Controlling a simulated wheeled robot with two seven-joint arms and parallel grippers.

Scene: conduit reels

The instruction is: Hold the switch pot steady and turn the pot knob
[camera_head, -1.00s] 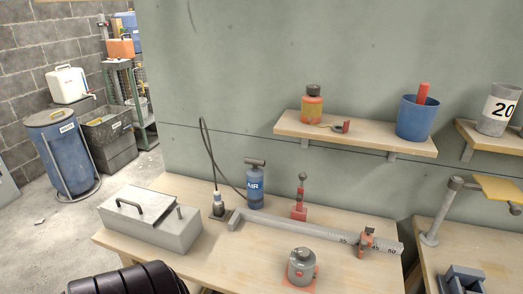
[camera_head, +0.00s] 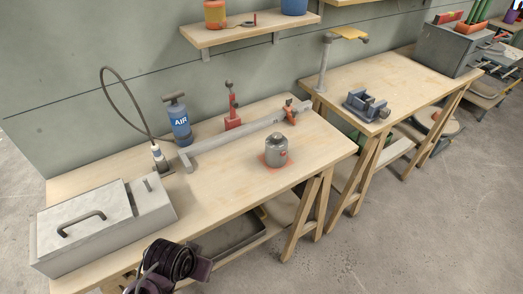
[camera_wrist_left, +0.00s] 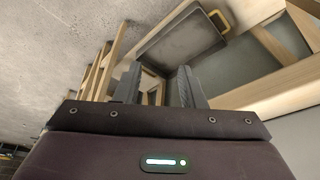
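The switch pot (camera_head: 277,152) is a grey, squat cylinder standing upright on a red square base on the near workbench. Its small knob (camera_head: 278,138) is on top. My left arm shows at the bottom left of the head view, in front of the bench and well apart from the pot. In the left wrist view my left gripper (camera_wrist_left: 158,86) has its two fingers apart with nothing between them. The pot is not in that view. My right gripper is in neither view.
A grey lidded box (camera_head: 85,228) fills the bench's left end. A blue AIR pump (camera_head: 179,122), a red lever stand (camera_head: 232,112) and a grey rail (camera_head: 235,138) stand behind the pot. A second bench with a vise (camera_head: 367,104) is to the right. A tray (camera_wrist_left: 180,45) sits below.

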